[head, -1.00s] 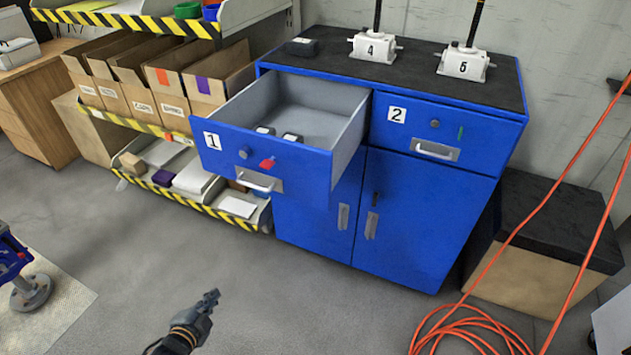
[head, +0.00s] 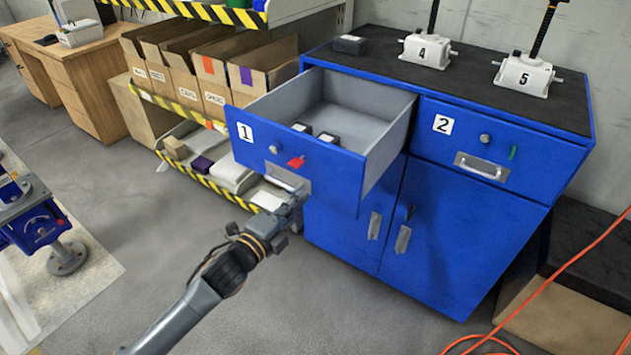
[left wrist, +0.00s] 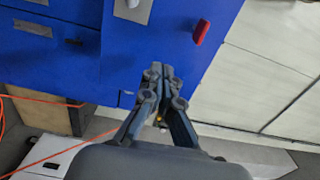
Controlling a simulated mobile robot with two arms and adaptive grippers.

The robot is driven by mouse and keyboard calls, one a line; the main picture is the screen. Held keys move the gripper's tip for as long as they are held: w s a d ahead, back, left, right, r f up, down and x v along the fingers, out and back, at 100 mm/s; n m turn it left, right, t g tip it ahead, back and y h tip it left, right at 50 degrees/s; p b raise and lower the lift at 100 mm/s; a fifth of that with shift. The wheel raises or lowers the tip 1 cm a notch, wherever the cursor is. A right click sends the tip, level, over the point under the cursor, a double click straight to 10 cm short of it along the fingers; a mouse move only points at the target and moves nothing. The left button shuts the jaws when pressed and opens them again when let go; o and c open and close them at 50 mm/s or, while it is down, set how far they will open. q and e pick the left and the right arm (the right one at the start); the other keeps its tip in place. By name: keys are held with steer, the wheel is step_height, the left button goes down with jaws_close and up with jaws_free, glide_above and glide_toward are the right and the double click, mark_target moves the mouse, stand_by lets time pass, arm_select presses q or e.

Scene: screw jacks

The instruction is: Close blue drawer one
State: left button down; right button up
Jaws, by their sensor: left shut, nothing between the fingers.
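Blue drawer one (head: 335,172) is pulled well out of the blue cabinet (head: 455,235). Its front bears a "1" label, a round lock, a red tag (head: 296,162) and a metal handle (head: 287,179). Two small dark-and-white items (head: 316,132) lie inside it. My left gripper (head: 299,201) is shut and empty, in front of the drawer's lower front near the handle, which it partly covers. In the left wrist view the shut fingers (left wrist: 163,75) point toward blue panels, with the red tag (left wrist: 201,31) above right. I cannot tell whether they touch the drawer. My right gripper is not in view.
Drawer two (head: 490,150) is shut. Screw jacks four (head: 427,50) and five (head: 523,75) stand on the cabinet top. A shelf with cardboard boxes (head: 215,98) is at left. An orange cable (head: 560,285) and dark-topped box (head: 590,235) are at right. Open floor lies in front.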

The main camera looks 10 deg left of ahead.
mark_target(322, 177)
arm_select(q)
steer(key=x, duration=0.6)
steer(key=shift+w+d+p, duration=0.15)
steer(key=shift+w+p, duration=0.2)
steer(key=shift+w, duration=0.05)
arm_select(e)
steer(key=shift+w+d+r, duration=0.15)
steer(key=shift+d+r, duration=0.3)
